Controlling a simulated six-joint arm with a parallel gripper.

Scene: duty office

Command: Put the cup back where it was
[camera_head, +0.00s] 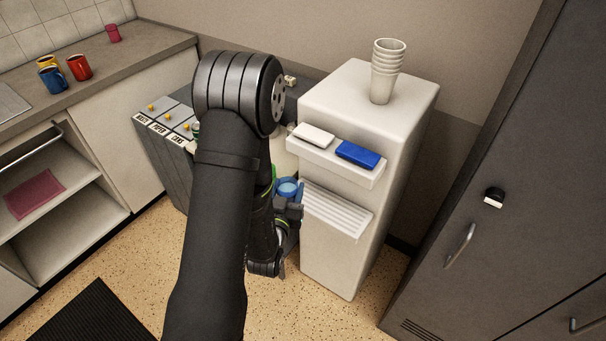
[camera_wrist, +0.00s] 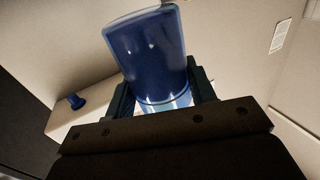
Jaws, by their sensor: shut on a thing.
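A blue cup (camera_wrist: 150,55) fills the upper middle of the wrist view, with the two dark fingers of my gripper (camera_wrist: 162,90) on either side of it. My gripper is shut on it. In the head view the blue cup (camera_head: 288,187) is partly hidden by my gripper (camera_head: 288,208) and arm, just left of the white dispenser's front (camera_head: 330,240). What lies under the cup is hidden by my arm.
A white cup stack (camera_head: 388,72) stands on the dispenser. Its ledge carries a white block (camera_head: 314,134) and a blue block (camera_head: 357,154). Grey bins (camera_head: 170,165) stand left.

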